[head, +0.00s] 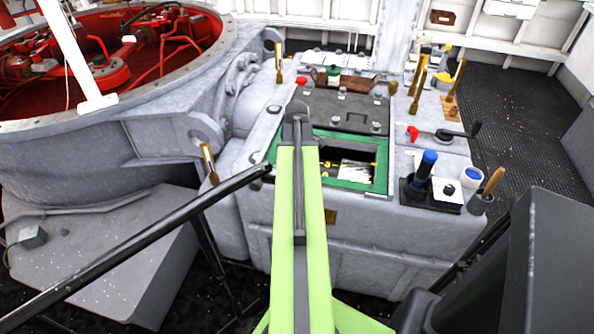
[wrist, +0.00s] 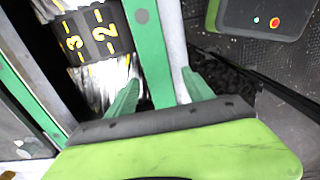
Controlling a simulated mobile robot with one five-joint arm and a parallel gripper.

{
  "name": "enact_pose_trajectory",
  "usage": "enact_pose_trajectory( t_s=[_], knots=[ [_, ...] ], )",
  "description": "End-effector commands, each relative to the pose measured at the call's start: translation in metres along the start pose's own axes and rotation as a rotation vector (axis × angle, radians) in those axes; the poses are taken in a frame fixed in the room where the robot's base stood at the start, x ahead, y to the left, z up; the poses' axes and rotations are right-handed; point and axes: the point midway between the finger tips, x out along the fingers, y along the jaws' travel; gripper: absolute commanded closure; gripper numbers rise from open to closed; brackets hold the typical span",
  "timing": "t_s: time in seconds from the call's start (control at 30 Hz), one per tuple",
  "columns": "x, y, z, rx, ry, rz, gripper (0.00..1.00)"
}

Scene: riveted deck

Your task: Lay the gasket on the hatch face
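A flat green frame, which I take for the gasket (head: 380,173), surrounds a rectangular opening in the grey housing, the hatch face (head: 395,205). My arm hides its left part in the head view. The fingers stand apart, one on each side of this strip, and I see no clear grip. My gripper is hidden in the head view. I cannot tell whether the gasket lies flat everywhere.
A dark bolted plate (head: 345,105) lies behind the opening. Brass posts (head: 418,90) rise around the housing. A black holder (head: 430,192) with a blue-capped item and a cup with a wooden handle (head: 490,190) stand at right. A black bar (head: 140,245) crosses the left.

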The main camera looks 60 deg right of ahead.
Motion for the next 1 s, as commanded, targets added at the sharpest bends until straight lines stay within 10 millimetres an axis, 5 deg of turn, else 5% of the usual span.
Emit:
enact_pose_trajectory(
  t_s=[0.47,1.0],
  knots=[
    [-0.016,0.001,-0.001,0.000,0.002,0.002,0.41],
    [-0.129,0.000,-0.001,-0.001,0.002,0.002,0.41]
  ],
)
